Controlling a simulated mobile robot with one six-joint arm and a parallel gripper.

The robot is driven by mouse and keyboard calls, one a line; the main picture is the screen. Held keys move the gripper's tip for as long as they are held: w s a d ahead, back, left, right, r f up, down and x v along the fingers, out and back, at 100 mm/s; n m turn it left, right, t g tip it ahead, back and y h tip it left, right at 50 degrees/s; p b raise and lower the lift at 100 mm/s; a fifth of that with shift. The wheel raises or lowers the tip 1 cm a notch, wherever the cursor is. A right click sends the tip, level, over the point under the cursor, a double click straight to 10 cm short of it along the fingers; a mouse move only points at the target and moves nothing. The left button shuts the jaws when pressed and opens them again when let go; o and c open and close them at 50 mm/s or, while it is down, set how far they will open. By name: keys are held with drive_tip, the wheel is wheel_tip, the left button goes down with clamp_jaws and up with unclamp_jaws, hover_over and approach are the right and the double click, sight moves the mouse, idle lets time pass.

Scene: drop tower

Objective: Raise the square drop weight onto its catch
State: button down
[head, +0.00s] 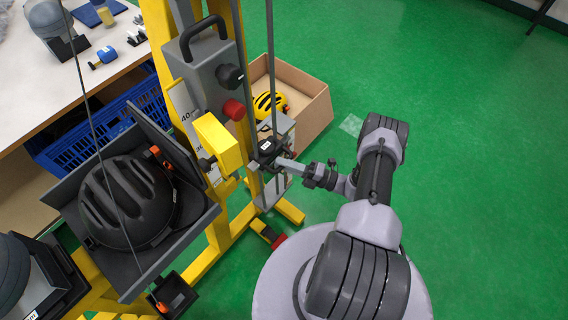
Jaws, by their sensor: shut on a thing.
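My gripper (270,156) is at the end of the arm reaching in from the right, at the lower part of the tower's thin upright guide rods (271,65). It is shut on a dark, white-labelled part of what looks like the square drop weight (283,127), a grey block low on the rods. The fingertips are small and partly hidden, so the exact contact is unclear. A grey housing (205,72) with a black handle, a black knob (231,77) and a red knob (234,109) is on the yellow column, above and left of my gripper. I cannot make out the catch for certain.
A black helmet (128,203) sits in a grey tray at left. A yellow box (219,142) projects from the column. A workbench (105,62) is at upper left. Green floor is clear at right.

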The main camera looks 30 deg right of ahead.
wheel_tip(320, 180, up, 41)
drive_tip(key=p, duration=2.3)
drive_tip(key=shift+f, duration=0.1)
drive_tip(key=c, duration=1.4)
unclamp_jaws()
drive_tip(key=b+v, duration=0.1)
drive_tip(key=v, duration=1.6)
drive_tip(key=shift+s+d, duration=0.15)
drive_tip(key=shift+d, duration=0.05)
